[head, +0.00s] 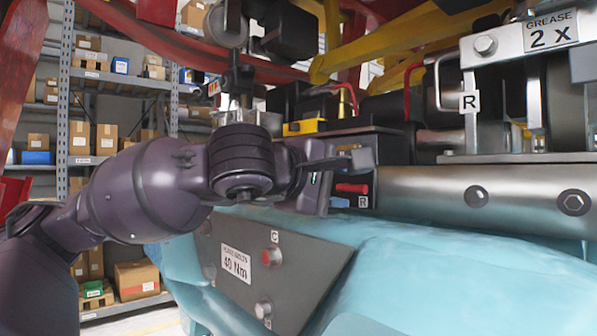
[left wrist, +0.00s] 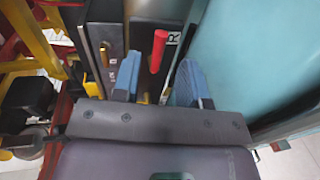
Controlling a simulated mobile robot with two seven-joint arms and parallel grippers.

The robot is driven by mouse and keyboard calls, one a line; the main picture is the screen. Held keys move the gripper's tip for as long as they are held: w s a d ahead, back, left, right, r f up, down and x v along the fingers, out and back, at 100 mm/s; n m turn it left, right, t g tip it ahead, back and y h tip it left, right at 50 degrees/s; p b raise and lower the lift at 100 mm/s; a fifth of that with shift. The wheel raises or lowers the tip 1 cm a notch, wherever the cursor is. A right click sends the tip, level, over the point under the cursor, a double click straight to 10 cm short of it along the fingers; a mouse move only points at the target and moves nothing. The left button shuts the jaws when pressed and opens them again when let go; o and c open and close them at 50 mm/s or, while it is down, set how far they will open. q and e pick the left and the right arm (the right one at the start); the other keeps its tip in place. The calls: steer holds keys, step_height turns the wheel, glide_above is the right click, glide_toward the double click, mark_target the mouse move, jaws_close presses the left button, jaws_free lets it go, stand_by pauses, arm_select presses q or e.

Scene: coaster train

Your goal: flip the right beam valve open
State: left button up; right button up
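A red valve handle (head: 352,188) sticks out from a dark box, beside a small white R label (head: 363,202). The red handle shows in the left wrist view (left wrist: 158,50) with its R label (left wrist: 173,38) just to its right. My left gripper (head: 343,180) is open and empty, with its fingers pointed at the box. In the left wrist view the red handle lies in the gap between the fingers (left wrist: 156,82), near their tips. I cannot tell whether either finger touches it. The handle's base is partly hidden. My right gripper is not in view.
A metal beam (head: 430,195) runs right of the box. Below are a turquoise body (head: 420,265) and a dark plate (head: 300,285) marked 40 Nm. Another R label (head: 469,102) sits on a metal frame. Yellow bars (head: 400,45) hang above. Shelves (head: 120,80) stand behind left.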

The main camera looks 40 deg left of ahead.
arm_select(q)
steer(key=shift+s+r+p, duration=0.2)
steer(key=shift+s+p, duration=0.1)
steer(key=shift+s, duration=0.3)
steer(key=shift+s+a+r, duration=0.1)
steer(key=shift+s+r, duration=0.05)
steer(key=shift+s, duration=0.4)
steer(key=s, duration=0.5)
steer(key=shift+a+r+p, duration=0.1)
steer(key=shift+r+p, duration=0.3)
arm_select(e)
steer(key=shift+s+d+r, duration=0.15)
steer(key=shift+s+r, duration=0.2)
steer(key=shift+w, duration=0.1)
